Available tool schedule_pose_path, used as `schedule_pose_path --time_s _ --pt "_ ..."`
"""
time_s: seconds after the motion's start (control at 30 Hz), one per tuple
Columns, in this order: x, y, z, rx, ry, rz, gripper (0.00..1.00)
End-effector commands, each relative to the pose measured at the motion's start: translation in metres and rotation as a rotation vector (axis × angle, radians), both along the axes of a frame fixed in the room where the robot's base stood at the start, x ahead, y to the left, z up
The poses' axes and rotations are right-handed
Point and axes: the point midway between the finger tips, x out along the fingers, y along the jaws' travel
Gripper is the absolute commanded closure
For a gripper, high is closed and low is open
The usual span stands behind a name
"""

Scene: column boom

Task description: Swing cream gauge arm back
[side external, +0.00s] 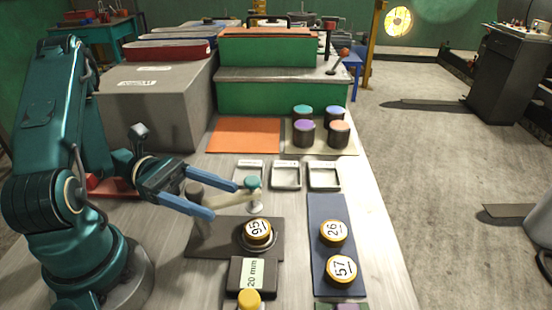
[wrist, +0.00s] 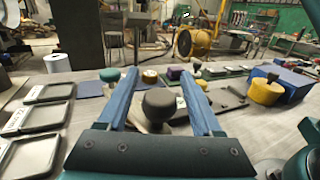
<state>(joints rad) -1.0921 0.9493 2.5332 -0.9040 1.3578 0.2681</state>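The cream gauge arm (side external: 225,197) extends across the bench beside the dark plate (side external: 205,236), low between my gripper's fingers. A dark round knob (wrist: 160,104) stands on its near end; it also shows in the side view (side external: 194,189). A teal knob (side external: 252,183) is near the other end, above a small white post. My gripper (side external: 226,201) is open, its blue fingers on either side of the dark knob. The wrist view (wrist: 160,72) shows a gap on each side of the knob. A disc marked 95 (side external: 257,232) sits on the round seat of the plate.
A 20 mm block (side external: 253,275) with a yellow knob stands in front of the plate. Discs 26 (side external: 333,231) and 57 (side external: 341,269) lie on a blue mat (side external: 324,210). Empty trays (side external: 286,175) and several coloured-top pots (side external: 304,132) are behind.

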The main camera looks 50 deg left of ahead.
Motion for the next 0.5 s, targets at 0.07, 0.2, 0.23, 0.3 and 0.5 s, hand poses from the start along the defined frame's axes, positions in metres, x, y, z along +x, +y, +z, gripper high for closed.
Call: schedule_pose_path --time_s 0.07,0.2,0.23,0.3,0.5 --pt "0.0001 0.0 -0.0003 0.001 0.0 0.0 0.29" --pt "0.0002 0.0 -0.0006 0.001 0.002 0.0 0.29" --pt "0.0002 0.0 -0.0006 0.001 0.002 0.0 0.29" --pt "0.0002 -0.0001 -0.0007 0.002 0.002 -0.003 0.29" --pt "-0.0016 -0.001 -0.0014 0.005 -0.001 -0.08 0.29"
